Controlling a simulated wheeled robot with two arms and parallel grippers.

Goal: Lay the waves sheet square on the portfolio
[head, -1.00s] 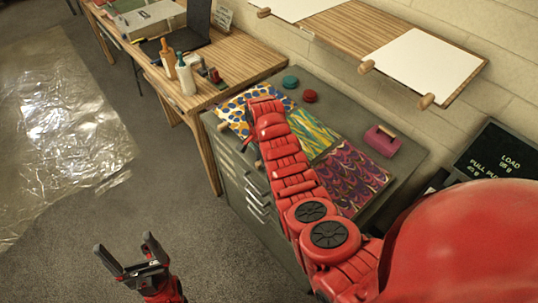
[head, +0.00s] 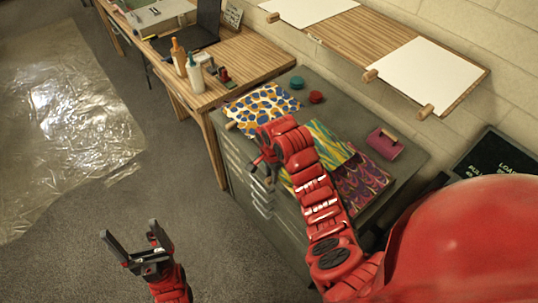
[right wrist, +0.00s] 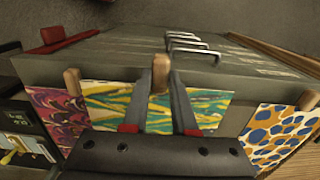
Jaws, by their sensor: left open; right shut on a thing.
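The yellow and green streaked sheet (head: 330,148), which looks like the waves sheet, lies on the grey cabinet top between two other sheets. My right gripper (right wrist: 162,68) is at its front edge, shut on the wooden grip (right wrist: 159,78) there; in the head view my arm covers part of the sheet. In the right wrist view the sheet (right wrist: 106,100) spreads behind my fingers. A black open folder (head: 185,43), apparently the portfolio, lies on the wooden table with its cover raised. My left gripper (head: 128,232) is open and empty above the floor.
A blue-and-orange spotted sheet (head: 262,98) and a purple patterned sheet (head: 366,180) flank it. Teal (head: 297,82) and red (head: 316,97) round things and a pink block (head: 384,144) stand behind. Bottles (head: 195,75) stand on the wooden table (head: 245,62). A shelf (head: 345,38) overhangs the wall side.

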